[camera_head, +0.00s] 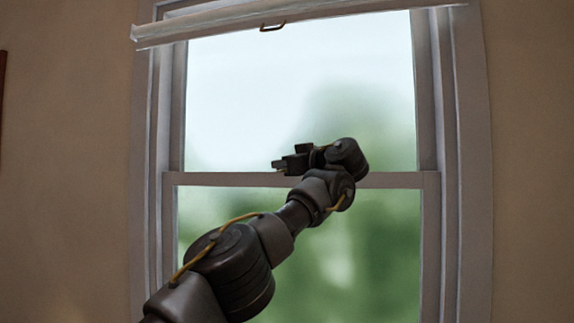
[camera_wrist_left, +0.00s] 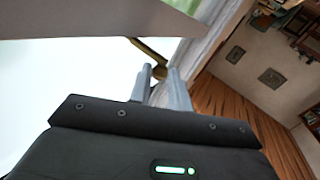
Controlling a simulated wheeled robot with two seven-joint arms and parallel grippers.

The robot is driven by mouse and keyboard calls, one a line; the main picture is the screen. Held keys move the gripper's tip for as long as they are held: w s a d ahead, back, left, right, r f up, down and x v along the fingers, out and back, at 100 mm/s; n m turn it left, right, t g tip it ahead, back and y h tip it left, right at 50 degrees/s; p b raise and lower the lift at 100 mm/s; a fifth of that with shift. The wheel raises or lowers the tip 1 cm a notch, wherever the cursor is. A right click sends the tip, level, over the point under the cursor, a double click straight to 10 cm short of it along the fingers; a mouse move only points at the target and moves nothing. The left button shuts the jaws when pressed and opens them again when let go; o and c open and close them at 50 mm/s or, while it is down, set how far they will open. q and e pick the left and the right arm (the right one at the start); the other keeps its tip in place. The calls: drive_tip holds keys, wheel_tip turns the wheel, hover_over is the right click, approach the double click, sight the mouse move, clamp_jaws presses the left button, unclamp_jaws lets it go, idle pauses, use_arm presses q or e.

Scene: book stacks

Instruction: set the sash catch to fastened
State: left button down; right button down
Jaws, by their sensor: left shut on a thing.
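The sash catch (camera_wrist_left: 148,48) shows in the left wrist view as a brass-coloured lever between the window rail and my fingertips. My left gripper (camera_wrist_left: 158,72) is shut on the end of this lever. In the head view my left gripper (camera_head: 279,165) points left at the meeting rail (camera_head: 230,179) of the window, near its middle. The catch cannot be made out there, behind or beside the gripper. How far the lever is turned cannot be told clearly. My right gripper is not in view.
In the wrist view a wooden floor (camera_wrist_left: 240,105) and furniture show farther off at the right.

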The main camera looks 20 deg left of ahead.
use_arm(q)
drive_tip(key=c, duration=1.3)
unclamp_jaws()
drive_tip(key=b+v, duration=0.3)
drive_tip(key=v, duration=0.7)
drive_tip(key=shift+d, duration=0.35)
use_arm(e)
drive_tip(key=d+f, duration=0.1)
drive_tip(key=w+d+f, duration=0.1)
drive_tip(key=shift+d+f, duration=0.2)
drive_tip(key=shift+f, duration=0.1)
use_arm(q)
drive_tip(key=shift+s, duration=0.15)
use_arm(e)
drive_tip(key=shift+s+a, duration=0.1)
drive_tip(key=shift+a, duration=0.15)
